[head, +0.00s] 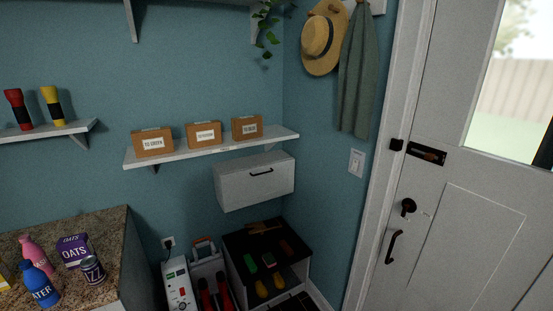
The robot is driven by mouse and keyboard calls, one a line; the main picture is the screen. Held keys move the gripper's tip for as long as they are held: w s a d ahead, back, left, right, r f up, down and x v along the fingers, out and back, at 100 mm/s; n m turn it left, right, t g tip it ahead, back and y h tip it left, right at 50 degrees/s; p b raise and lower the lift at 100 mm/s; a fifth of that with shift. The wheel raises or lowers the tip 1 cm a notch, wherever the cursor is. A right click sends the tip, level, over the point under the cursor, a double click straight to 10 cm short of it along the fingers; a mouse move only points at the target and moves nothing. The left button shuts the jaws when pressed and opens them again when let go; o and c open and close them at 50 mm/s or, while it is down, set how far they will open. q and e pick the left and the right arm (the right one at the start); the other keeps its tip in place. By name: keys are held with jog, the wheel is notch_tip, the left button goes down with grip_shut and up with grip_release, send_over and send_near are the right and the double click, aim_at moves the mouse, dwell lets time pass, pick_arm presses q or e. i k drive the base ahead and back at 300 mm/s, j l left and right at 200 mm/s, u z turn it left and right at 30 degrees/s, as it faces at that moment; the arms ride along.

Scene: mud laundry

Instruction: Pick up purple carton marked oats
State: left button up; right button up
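The purple carton marked OATS (73,251) stands on the granite counter at the lower left of the head view. A can (92,270) stands close in front of it and covers part of its lower right side. A pink bottle (35,253) is to its left and a blue bottle marked WATER (41,284) is in front to the left. Neither of my grippers shows in the head view.
The counter (112,225) has bare room behind and right of the carton. A shelf (210,147) with three labelled boxes hangs above. Below the wall cabinet (255,182) is a low dark unit (238,246) with several items on it. A white door (470,220) is at right.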

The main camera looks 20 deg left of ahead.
aim_at(71, 250)
jog(key=i+u, duration=0.15)
jog(key=u, duration=0.3)
jog(key=i+u, duration=0.2)
jog(key=u, duration=0.25)
